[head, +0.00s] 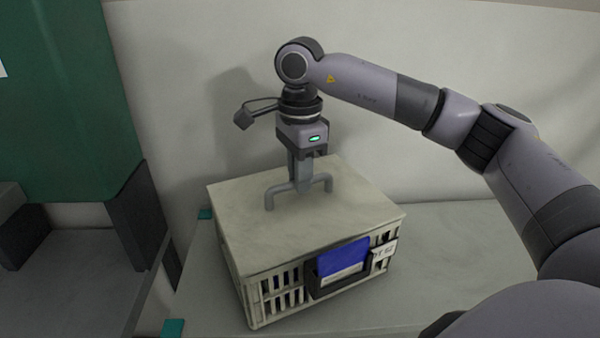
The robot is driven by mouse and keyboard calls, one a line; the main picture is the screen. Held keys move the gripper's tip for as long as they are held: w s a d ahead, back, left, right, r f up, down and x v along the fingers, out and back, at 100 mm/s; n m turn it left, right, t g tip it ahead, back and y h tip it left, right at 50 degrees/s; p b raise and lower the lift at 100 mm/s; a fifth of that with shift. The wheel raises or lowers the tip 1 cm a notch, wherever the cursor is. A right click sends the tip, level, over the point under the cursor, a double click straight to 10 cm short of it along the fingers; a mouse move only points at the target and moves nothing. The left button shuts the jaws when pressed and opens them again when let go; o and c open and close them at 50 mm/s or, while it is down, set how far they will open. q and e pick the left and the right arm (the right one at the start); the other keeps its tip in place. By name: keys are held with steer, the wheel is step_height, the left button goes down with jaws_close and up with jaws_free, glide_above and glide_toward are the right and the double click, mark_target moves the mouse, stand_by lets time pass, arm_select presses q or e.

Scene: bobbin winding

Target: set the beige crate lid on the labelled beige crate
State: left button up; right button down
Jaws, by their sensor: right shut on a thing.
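The beige crate lid (240,222) is a flat slab with a grey bar handle (323,184) on top. It lies over the top of the beige crate (285,291), and I see no clear gap between them along the front. The crate has slatted walls, and its front carries a dark holder with a blue card (343,257) and a white label (383,255). My right gripper (303,183) points straight down and is shut on the lid's handle. The crate's inside is hidden by the lid. My left gripper is not in view.
The crate stands on a grey table (455,245) against a pale wall (450,60). Teal marks (173,328) show on the table's left side. A green and dark machine (65,110) stands at the left, across a gap. The table is clear right of the crate.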

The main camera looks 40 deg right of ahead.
steer(key=c, duration=1)
jaws_free()
step_height(320, 180, up, 7)
steer(key=shift+r, duration=0.15)
